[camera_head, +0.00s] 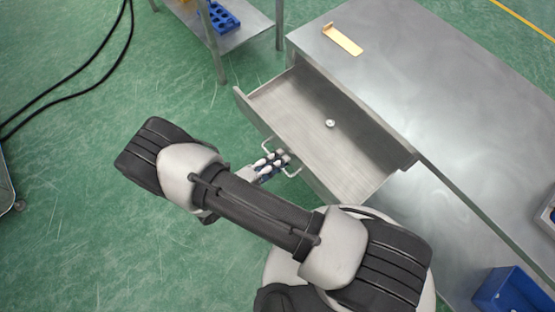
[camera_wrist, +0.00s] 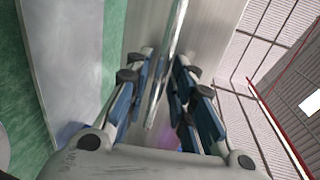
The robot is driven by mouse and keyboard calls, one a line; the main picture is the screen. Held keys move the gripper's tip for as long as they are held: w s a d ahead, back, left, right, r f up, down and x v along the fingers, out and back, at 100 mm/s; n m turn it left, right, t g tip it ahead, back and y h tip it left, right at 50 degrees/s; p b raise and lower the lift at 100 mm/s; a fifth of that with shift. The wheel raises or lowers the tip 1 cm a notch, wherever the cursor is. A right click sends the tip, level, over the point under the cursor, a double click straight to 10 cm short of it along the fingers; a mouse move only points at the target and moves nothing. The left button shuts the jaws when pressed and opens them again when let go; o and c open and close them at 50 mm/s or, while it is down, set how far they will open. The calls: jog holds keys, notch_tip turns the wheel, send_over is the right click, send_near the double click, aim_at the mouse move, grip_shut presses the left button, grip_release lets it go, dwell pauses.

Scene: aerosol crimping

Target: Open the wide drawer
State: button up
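The wide drawer (camera_head: 318,145) is a shallow grey metal drawer. It stands well out from the metal bench in the head view, its inside plainly visible. A bar handle (camera_head: 267,144) sits on its front face; the bar also shows in the wrist view (camera_wrist: 167,70). My gripper (camera_head: 276,160) is at the handle. The exact contact is hard to see. A small round light object (camera_head: 330,123) lies inside the drawer.
The metal bench (camera_head: 440,90) extends to the right, with a yellowish bracket (camera_head: 343,39) on top. A blue bin (camera_head: 510,290) is at lower right. A shelf (camera_head: 240,30) with a blue holder stands at upper left. Black cables (camera_head: 85,70) cross the green floor at left.

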jog(key=shift+o, duration=0.4)
jog(key=v, duration=1.2)
jog(key=w+d+r+m+g+y, duration=0.2)
jog(key=d+r+m+g, duration=0.25)
jog(key=r+m, duration=0.55)
jog(key=w+d+r+m+g+y, duration=0.2)
jog(key=d+r+m+g, duration=0.25)
jog(key=r+m, duration=0.5)
jog(key=s+d+r+m+t+y, duration=0.2)
jog(key=s+d+r+m+y, duration=0.2)
jog(key=m, duration=0.8)
jog(key=s+d+r+m+t+y, duration=0.2)
jog(key=s+d+r+m+y, duration=0.2)
jog(key=d+r+m, duration=0.4)
jog(key=shift+s+r+m+t+y, duration=0.3)
jog(key=shift+s+r+m, duration=0.2)
jog(key=shift+r+m, duration=1.4)
